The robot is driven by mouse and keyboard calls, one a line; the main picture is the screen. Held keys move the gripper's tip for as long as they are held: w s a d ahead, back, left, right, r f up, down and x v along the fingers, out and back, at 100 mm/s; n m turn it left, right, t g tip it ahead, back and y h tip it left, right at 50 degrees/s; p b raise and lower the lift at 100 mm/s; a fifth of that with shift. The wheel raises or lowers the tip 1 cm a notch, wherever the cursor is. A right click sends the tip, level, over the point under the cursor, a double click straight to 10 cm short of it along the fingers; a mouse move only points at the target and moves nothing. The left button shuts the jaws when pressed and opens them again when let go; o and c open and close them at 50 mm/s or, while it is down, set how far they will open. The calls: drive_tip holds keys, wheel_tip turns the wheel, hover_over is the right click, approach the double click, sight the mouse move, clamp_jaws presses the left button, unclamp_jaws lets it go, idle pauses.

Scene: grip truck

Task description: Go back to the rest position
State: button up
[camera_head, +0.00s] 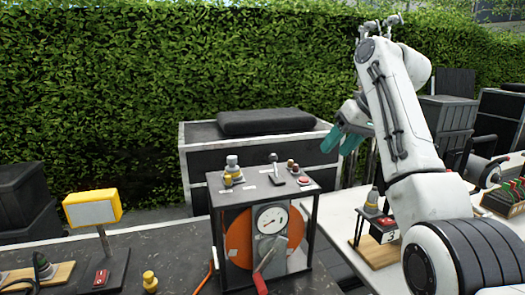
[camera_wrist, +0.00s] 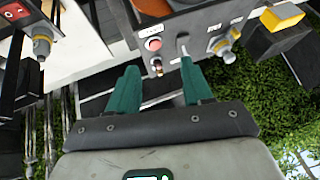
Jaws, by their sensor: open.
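My gripper (camera_head: 343,140) has green fingers and hangs in the air to the right of and above the control stand, in front of the hedge. In the wrist view my gripper (camera_wrist: 158,90) has its two green fingers spread apart with nothing between them. The control stand (camera_head: 262,187) has a dark top with a lever (camera_head: 274,162), a red button (camera_head: 304,180) and yellow and white fittings. The lever also shows in the wrist view (camera_wrist: 184,52), beyond the right finger; I cannot tell from there how far apart they are.
A yellow-framed box on a post (camera_head: 92,208) stands at the left on a dark table (camera_head: 180,240). A white table (camera_head: 345,205) with small devices is at the right, beneath my arm. A large black case (camera_head: 200,160) stands behind the stand. The air above the stand is clear.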

drive_tip(key=s+d+f+m+g+h, duration=0.15)
drive_tip(key=s+f, duration=0.35)
drive_tip(key=f, duration=0.7)
drive_tip(key=s+d+f, duration=0.2)
drive_tip(key=s+f, duration=0.4)
drive_tip(key=f, duration=0.6)
drive_tip(key=s+d+f+m+h, duration=0.1)
drive_tip(key=s+f, duration=0.4)
drive_tip(key=f, duration=0.7)
drive_tip(key=s+d+f, duration=0.1)
drive_tip(key=s+f, duration=0.2)
drive_tip(key=s, duration=0.9)
drive_tip(key=s+d+f+m+g+h, duration=0.1)
drive_tip(key=s+f, duration=0.3)
drive_tip(key=s, duration=0.9)
drive_tip(key=s+d+f+g+h, duration=0.1)
drive_tip(key=s+d+f, duration=0.2)
drive_tip(key=s, duration=0.9)
drive_tip(key=shift+s+d+f+m, duration=0.15)
drive_tip(key=shift+f+m, duration=0.2)
drive_tip(key=shift+f, duration=0.1)
drive_tip(key=shift+h, duration=0.25)
